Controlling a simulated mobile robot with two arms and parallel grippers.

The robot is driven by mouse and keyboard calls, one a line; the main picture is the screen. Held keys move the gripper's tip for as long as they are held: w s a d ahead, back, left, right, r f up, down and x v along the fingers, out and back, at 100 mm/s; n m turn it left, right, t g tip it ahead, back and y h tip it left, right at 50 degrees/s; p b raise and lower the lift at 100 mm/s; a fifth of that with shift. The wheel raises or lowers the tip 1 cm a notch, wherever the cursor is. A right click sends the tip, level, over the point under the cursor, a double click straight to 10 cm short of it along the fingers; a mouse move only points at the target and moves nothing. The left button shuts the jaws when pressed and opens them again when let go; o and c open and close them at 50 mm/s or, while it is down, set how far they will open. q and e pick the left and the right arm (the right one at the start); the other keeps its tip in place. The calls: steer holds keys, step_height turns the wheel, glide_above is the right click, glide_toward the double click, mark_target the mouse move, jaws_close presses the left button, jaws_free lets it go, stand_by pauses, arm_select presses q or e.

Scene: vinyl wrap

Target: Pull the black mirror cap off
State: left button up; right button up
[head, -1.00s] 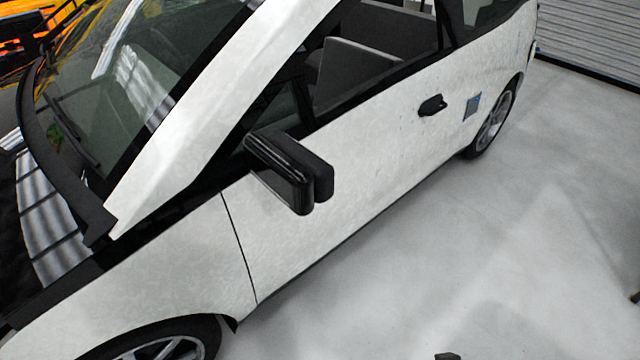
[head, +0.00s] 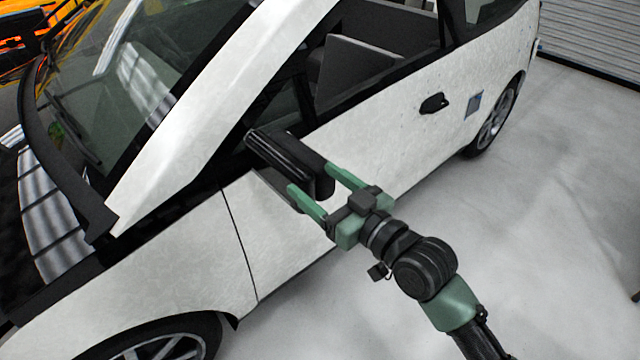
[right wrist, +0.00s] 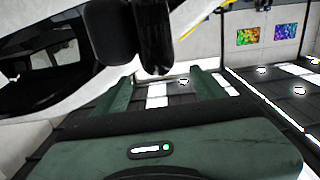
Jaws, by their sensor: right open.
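The black mirror cap (head: 275,152) is the glossy front shell of the side mirror on the white car's door. A darker mirror housing (head: 318,165) sits right behind it. My right gripper (head: 310,178) is open at the mirror's outer end, one green finger toward each side of it in the head view. In the right wrist view the mirror (right wrist: 130,35) hangs at the top, above the tips of the open fingers (right wrist: 165,88). I cannot tell whether either finger touches it. My left gripper is not in view.
The white car door (head: 390,135) with its black handle (head: 433,103) lies close behind the mirror. The side window above is open or clear. The grey floor (head: 530,230) on the right is free.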

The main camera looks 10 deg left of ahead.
mark_target(287, 165)
steer(key=p+x, duration=0.2)
steer(key=x, duration=0.4)
steer(key=shift+w+a+r, duration=0.1)
steer(key=shift+w+a, duration=0.1)
steer(key=shift+a, duration=0.1)
steer(key=shift+w+a, duration=0.35)
steer(key=shift+a, duration=0.1)
jaws_close()
steer(key=shift+s+a+p, duration=0.4)
steer(key=shift+s+p, duration=0.15)
steer(key=shift+s+a+p, duration=0.6)
steer(key=shift+s+p, duration=0.05)
steer(key=shift+s, duration=0.15)
steer(key=shift+s+a+p, duration=0.6)
steer(key=shift+s+a, duration=0.15)
steer(key=shift+s, duration=0.2)
steer(key=shift+s+a+p, duration=0.55)
steer(key=shift+s+a, duration=0.2)
steer(key=shift+s, duration=0.2)
